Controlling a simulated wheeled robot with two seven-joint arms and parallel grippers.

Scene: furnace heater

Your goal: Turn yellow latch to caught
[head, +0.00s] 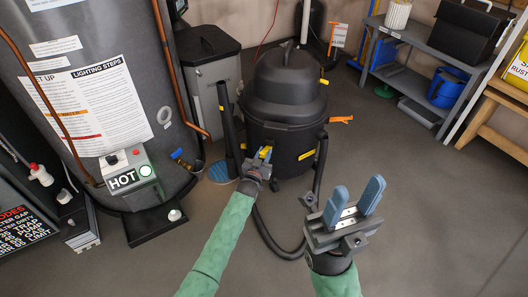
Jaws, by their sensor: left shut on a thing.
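A black shop vacuum (284,100) stands on the floor in the middle of the head view. My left gripper (263,154) is at the front of its drum. It is shut on a yellow latch (265,151), which shows between its blue fingertips; the fingers hide much of it, so I cannot tell whether it is caught. Another yellow piece (306,154) is on the drum to the right, and a small one (323,82) is near the lid's right edge. My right gripper (353,201) is open and empty, in front of the vacuum to the right.
A dark water heater (95,90) with a HOT box (129,173) stands at left. A grey bin (208,70) is behind. A black hose (280,246) curves over the floor near my arms. A shelf (410,85) stands at back right. The right floor is clear.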

